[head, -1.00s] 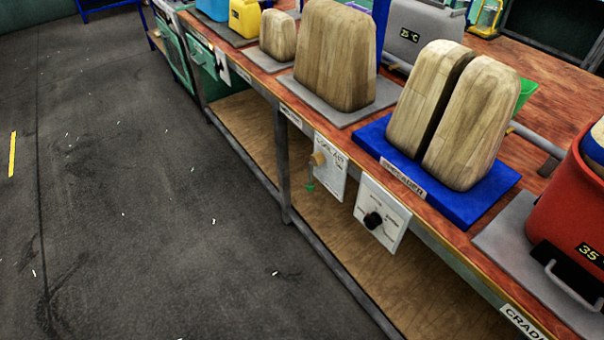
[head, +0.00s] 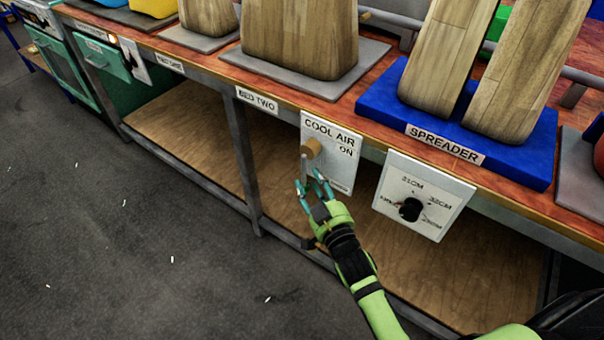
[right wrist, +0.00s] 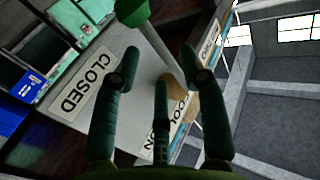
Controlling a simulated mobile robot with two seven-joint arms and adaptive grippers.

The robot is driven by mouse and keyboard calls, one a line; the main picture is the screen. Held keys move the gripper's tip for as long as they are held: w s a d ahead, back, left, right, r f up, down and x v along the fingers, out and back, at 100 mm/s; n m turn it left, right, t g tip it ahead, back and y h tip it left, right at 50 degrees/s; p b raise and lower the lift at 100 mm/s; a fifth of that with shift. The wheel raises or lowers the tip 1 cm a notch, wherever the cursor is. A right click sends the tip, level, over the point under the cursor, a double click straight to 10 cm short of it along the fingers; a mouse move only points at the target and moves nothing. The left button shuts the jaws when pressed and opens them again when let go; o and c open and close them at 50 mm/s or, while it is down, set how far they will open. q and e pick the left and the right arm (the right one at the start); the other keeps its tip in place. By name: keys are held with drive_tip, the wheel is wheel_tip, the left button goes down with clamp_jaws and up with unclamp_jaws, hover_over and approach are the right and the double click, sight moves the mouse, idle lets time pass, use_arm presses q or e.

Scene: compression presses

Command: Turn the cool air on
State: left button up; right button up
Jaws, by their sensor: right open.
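The white "COOL AIR" panel (head: 342,172) hangs from the bench front, with "ON" printed at its right. It carries a tan round hub (head: 311,149) with a thin lever hanging down from it. In the right wrist view the lever (right wrist: 163,45) runs from the tan hub (right wrist: 177,103) to a green knob (right wrist: 133,10). My right gripper (head: 310,183) is open just below the hub, at the lever's lower end. In the right wrist view its fingers (right wrist: 161,62) spread on both sides of the lever; contact is unclear. A "CLOSED" label (right wrist: 82,87) shows there. My left gripper is out of view.
A white dial panel (head: 424,196) with a black knob hangs to the right. Above it, a blue spreader base (head: 480,135) holds two wooden blocks. A bench leg (head: 243,170) stands left of the cool air panel. A wooden lower shelf (head: 180,125) lies below; open floor is at left.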

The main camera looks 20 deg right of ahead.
sight(305, 183)
drive_tip(key=shift+w+a+f, duration=0.1)
drive_tip(key=shift+w, duration=0.95)
drive_tip(key=shift+w+a, duration=0.1)
drive_tip(key=shift+w, duration=0.9)
clamp_jaws()
